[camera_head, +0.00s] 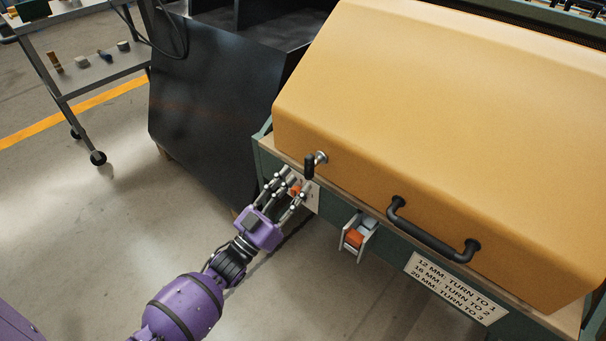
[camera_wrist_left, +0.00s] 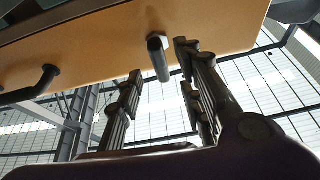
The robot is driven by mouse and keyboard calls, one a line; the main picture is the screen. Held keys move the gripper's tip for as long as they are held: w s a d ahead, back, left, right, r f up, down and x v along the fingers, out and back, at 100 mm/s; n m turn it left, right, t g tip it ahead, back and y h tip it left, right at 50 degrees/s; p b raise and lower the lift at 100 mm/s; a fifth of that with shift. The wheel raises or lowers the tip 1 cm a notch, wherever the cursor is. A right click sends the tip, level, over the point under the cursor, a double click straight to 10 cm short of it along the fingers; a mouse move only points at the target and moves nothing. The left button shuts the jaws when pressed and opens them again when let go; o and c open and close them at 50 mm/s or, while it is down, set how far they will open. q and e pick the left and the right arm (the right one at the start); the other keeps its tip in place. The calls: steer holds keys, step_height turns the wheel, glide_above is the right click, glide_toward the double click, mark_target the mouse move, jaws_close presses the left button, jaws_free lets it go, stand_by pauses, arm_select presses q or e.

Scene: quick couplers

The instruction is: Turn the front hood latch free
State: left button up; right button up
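The yellow hood (camera_head: 430,110) is down on the green machine. Its front latch (camera_head: 309,166) is a short black handle on a silver round pivot near the hood's lower left corner, and it hangs downward. My left gripper (camera_head: 285,183) is just below and left of the latch, with its fingers spread and pointing up toward it. In the left wrist view the latch handle (camera_wrist_left: 158,57) shows between the two fingers of my open left gripper (camera_wrist_left: 160,75), near the fingertips. I see no contact with it. My right gripper is in neither view.
A black curved bar handle (camera_head: 432,236) is on the hood front, right of the latch. Below is a small open bin (camera_head: 356,236) with orange and grey parts, and a sign (camera_head: 455,288). A black cabinet (camera_head: 210,110) stands at left, and a wheeled cart (camera_head: 85,72) beyond.

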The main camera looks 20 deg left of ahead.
arm_select(q)
steer(key=v, duration=0.7)
steer(key=shift+s+a+f, duration=0.1)
steer(key=shift+s, duration=0.05)
